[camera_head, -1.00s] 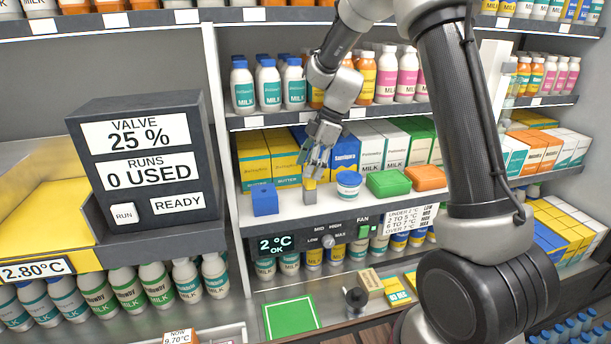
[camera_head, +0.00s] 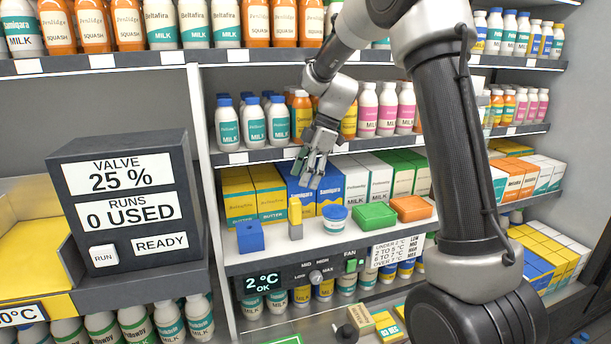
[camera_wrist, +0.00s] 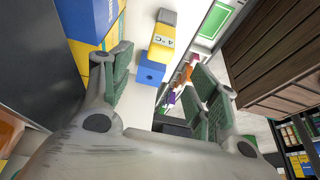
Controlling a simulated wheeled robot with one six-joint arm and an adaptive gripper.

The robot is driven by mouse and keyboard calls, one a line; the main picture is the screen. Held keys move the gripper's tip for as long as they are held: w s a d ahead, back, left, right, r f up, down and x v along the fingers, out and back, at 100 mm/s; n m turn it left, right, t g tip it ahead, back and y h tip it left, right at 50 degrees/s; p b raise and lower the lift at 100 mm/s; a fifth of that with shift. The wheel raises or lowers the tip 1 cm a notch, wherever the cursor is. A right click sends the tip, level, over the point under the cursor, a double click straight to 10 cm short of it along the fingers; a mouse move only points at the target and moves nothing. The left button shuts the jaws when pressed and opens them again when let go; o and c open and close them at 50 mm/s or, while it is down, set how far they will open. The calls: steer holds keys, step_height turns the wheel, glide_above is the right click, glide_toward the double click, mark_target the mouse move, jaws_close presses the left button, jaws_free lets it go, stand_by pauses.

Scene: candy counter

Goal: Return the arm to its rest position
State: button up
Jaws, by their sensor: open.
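My gripper (camera_head: 314,165) is open and empty, pointing down in front of the shelf of boxes. Below it, apart from it, a small yellow and grey block (camera_head: 295,214) stands on the shelf. A blue block (camera_head: 250,236) is to its left. In the wrist view my gripper's two fingers (camera_wrist: 160,92) are spread wide with nothing held between them. The yellow block, labelled 4 °C (camera_wrist: 162,38), and the blue block (camera_wrist: 151,69) show beyond them.
A white tub with a blue lid (camera_head: 335,219), a green box (camera_head: 374,216) and an orange box (camera_head: 411,208) stand right of the yellow block. Cartons (camera_head: 328,188) fill the shelf behind; bottles (camera_head: 279,121) line the shelf above. A valve display (camera_head: 125,200) is at left.

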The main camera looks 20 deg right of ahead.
stand_by(0.3)
steer(key=s+d+r+m+t+h, duration=0.1)
steer(key=s+d+m, duration=0.3)
steer(key=s, duration=0.6)
steer(key=s+d+r+m+t+h, duration=0.1)
steer(key=s+d+r+m+h, duration=0.1)
steer(key=s+m, duration=0.6)
steer(key=s+d+r+m+t+h, duration=0.1)
steer(key=s+d+r+m, duration=0.4)
steer(key=s, duration=0.9)
steer(key=shift+d+m+t+h, duration=0.35)
steer(key=shift+m+t, duration=0.15)
steer(key=shift+t, duration=0.1)
